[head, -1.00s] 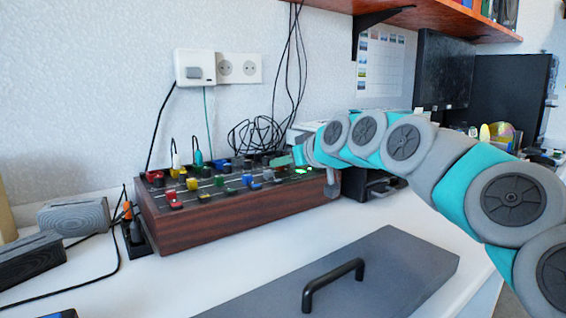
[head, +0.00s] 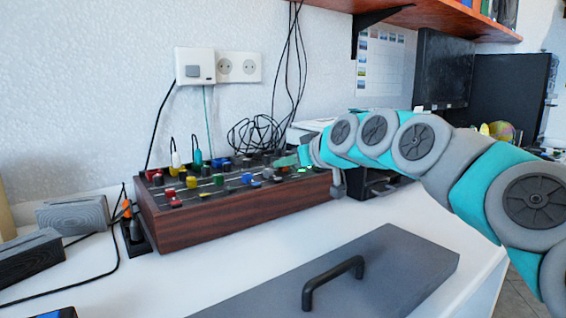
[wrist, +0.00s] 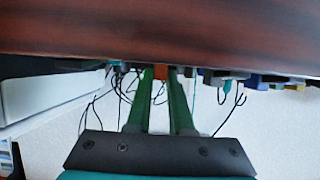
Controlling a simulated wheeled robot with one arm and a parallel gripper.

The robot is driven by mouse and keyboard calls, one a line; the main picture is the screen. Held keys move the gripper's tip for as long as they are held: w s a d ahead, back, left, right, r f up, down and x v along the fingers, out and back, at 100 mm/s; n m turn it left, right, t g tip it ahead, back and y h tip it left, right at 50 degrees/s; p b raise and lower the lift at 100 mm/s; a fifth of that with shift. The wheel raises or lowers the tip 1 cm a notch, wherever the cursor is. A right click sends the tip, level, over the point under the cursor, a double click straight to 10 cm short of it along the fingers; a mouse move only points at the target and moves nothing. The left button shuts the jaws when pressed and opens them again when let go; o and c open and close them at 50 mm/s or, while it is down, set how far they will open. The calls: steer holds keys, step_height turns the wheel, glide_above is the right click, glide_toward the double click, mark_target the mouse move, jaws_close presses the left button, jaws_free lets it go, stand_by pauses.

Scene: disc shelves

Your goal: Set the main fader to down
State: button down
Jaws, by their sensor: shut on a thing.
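The mixer (head: 235,217) is a long box with a dark red wooden front and rows of coloured knobs and fader caps on top. It stands on the white counter against the wall. My gripper (head: 286,161) is at the right end of its panel in the head view. In the wrist view, which shows the scene upside down, the green fingers of my gripper (wrist: 160,74) are shut on an orange fader cap (wrist: 161,72) just past the wooden edge. In the head view my gripper and arm hide this cap, so its position along the slot cannot be told.
A grey panel with a black handle (head: 333,284) lies in front on the counter. Grey boxes (head: 73,215) and a power strip (head: 134,235) are left of the mixer. Black cables (head: 255,135) hang behind it. A shelf (head: 440,17) is above right.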

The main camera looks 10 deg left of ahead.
steer(key=shift+s+d, duration=0.8)
steer(key=c, duration=0.8)
jaws_free()
steer(key=v, duration=0.7)
steer(key=shift+s+d+r, duration=0.15)
steer(key=shift+d+r, duration=0.05)
steer(key=shift+d, duration=0.05)
steer(key=shift+d, duration=0.1)
